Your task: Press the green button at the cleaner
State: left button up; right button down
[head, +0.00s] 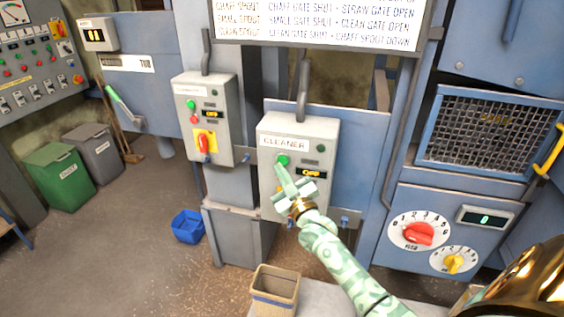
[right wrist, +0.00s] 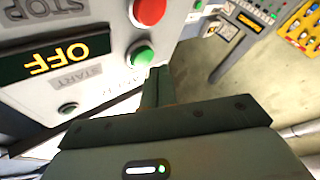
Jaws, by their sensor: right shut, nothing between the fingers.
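The grey cleaner box (head: 325,135), labelled CLEANER, hangs on the blue machine in the middle of the head view. Its green button (head: 282,160) is at the upper left of its face, and its display (head: 311,173) reads OFF. My right gripper (head: 280,168) is shut and empty, its tips just below the green button. In the right wrist view the green button (right wrist: 140,56) lies beside the shut fingertips (right wrist: 160,72), with a red button (right wrist: 150,11) above it. I cannot tell whether the tips touch the green button. My left gripper is not in view.
A similar grey box (head: 207,95) with a red-and-yellow switch hangs to the left. A lever (head: 303,92) rises above the cleaner box. A tan bin (head: 275,292) and a blue crate (head: 188,226) stand on the floor. The floor at left is open.

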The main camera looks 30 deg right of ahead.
jog(key=shift+w+d, duration=0.1)
dwell(0.4)
jog(key=shift+w+d, duration=0.15)
jog(key=shift+d, duration=0.1)
jog(key=shift+w+d, duration=0.3)
jog(key=shift+d, duration=0.05)
dwell(0.8)
jog(key=shift+s+a, duration=0.1)
jog(key=shift+a, duration=0.05)
jog(key=shift+s+a+p, duration=0.4)
jog(key=shift+s+a, duration=0.1)
jog(key=shift+a, duration=0.05)
dwell(0.3)
jog(key=s+a+p, duration=0.2)
jog(key=s+a, duration=0.1)
jog(key=shift+s+a+p, duration=0.1)
jog(key=shift+a+p, duration=0.2)
jog(key=shift+a, duration=0.1)
